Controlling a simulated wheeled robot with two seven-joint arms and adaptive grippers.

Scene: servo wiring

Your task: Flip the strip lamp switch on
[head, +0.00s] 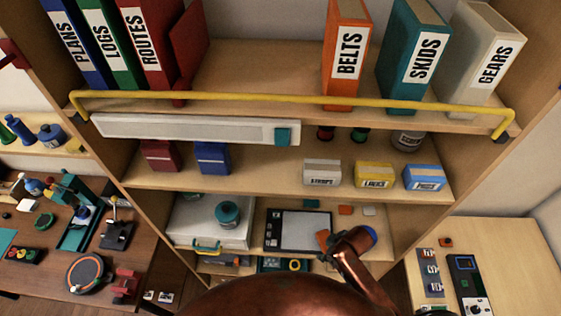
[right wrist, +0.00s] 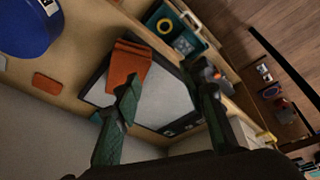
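The strip lamp (head: 190,129) is a long white bar mounted under the front edge of the upper shelf, below the yellow rail. Its teal switch (head: 283,136) sits at the lamp's right end; I cannot tell its on or off position. My right arm reaches low, in front of the bottom compartment, well below the switch. My left gripper is out of view.
The yellow rail (head: 290,98) runs across just above the lamp, in front of the binders. Small boxes (head: 322,172) stand on the shelf below. A white case (head: 205,222) is in the lower compartment. The space in front of the lamp looks clear.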

